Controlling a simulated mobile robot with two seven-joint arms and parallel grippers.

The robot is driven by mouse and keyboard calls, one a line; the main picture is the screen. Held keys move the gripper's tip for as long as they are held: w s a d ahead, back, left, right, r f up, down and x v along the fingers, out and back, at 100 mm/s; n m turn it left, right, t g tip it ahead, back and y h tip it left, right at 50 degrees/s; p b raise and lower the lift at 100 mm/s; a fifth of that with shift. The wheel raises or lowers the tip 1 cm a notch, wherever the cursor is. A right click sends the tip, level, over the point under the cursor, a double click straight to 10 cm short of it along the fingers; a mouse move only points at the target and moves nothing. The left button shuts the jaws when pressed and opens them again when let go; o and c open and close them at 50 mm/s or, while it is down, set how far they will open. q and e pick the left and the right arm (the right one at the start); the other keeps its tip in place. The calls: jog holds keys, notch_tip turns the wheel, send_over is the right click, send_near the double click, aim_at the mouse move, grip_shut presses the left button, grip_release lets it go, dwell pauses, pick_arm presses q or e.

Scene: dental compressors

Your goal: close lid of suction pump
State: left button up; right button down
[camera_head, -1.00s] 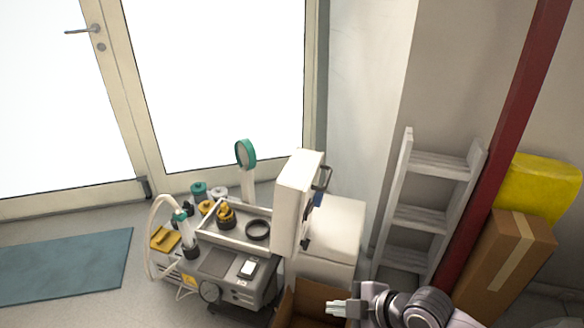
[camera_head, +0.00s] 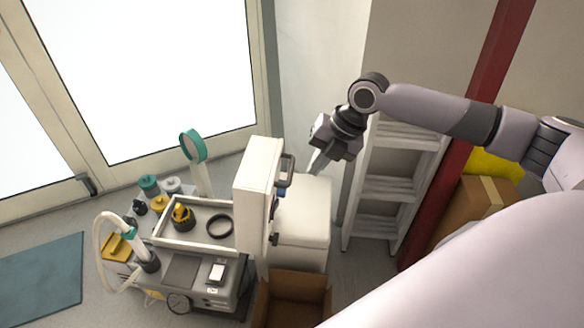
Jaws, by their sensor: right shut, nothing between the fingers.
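The suction pump (camera_head: 180,268) is a grey and white unit at the lower left, with a gauge on its front and an open tray on top. A thick white lid (camera_head: 256,190) stands upright at the tray's right end. A dark handle (camera_head: 288,168) is on the lid's right side. My right gripper (camera_head: 313,168) is shut and empty, pointing down just right of the handle. It appears apart from it, though the depth gap is hard to judge. My left gripper is not in view.
A white box-shaped unit (camera_head: 305,222) stands right of the lid, below my right gripper. An open cardboard box (camera_head: 295,292) is in front. A white ladder (camera_head: 388,188) and a red post (camera_head: 452,175) stand at the right.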

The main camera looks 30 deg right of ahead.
aim_at(281, 186)
jog(key=shift+w+a+f, duration=0.75)
jog(key=shift+a+f, duration=0.3)
jog(key=shift+f, duration=0.25)
jog(key=shift+w+a+f, duration=0.8)
jog(key=shift+a+f, duration=0.25)
jog(key=shift+f, duration=0.3)
jog(key=shift+w+a+f, duration=0.75)
jog(key=shift+a+f, duration=0.3)
jog(key=shift+f, duration=0.25)
